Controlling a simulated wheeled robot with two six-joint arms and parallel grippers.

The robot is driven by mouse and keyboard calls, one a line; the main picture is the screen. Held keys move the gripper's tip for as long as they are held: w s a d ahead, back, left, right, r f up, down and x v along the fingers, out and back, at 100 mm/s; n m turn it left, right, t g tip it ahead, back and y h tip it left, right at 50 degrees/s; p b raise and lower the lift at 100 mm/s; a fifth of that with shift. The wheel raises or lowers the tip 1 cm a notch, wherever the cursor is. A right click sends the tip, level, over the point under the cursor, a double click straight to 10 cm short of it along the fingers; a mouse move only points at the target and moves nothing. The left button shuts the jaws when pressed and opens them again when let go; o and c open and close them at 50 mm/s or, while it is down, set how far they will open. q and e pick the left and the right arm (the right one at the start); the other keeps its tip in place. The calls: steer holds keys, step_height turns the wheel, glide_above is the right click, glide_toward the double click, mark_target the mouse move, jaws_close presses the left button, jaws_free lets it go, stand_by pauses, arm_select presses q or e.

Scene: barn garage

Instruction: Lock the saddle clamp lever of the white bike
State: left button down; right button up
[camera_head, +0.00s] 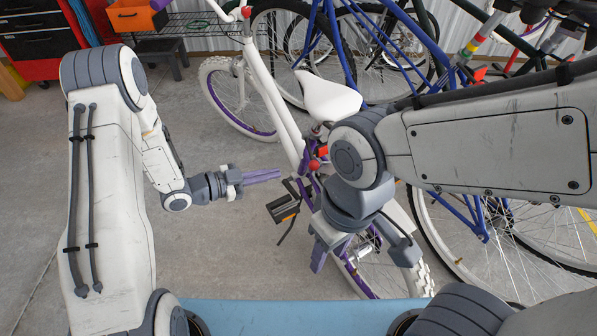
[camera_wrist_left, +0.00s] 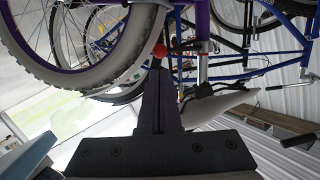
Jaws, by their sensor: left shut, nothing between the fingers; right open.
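The white bike (camera_head: 266,75) stands at the centre, with its white saddle (camera_head: 330,98) on a post. A small red-tipped lever (camera_head: 314,164) shows under the saddle, partly crowded by my right arm. My left gripper (camera_head: 279,174) is shut and empty, its purple fingers pointing right toward the bike, apart from the lever. My right gripper (camera_head: 347,262) is open in front of the bike's rear part and hides some of it. In the left wrist view, turned over, the shut fingers (camera_wrist_left: 158,75) point toward the red tip (camera_wrist_left: 160,49); the saddle (camera_wrist_left: 222,108) is at right.
A blue bike (camera_head: 466,210) and other bikes crowd the right and back. A pedal (camera_head: 283,208) juts out below my left gripper. A light-blue surface (camera_head: 290,314) lies at the front. Concrete floor is clear at left.

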mark_target(311, 153)
arm_select(q)
steer(key=b+x, duration=0.2)
steer(key=x, duration=0.6)
steer(key=shift+w+d, duration=0.25)
steer(key=shift+d, duration=0.05)
arm_select(e)
step_height(311, 153, down, 3)
steer(key=shift+r, duration=0.15)
arm_select(q)
steer(key=shift+a+f, duration=0.1)
steer(key=shift+f, duration=0.1)
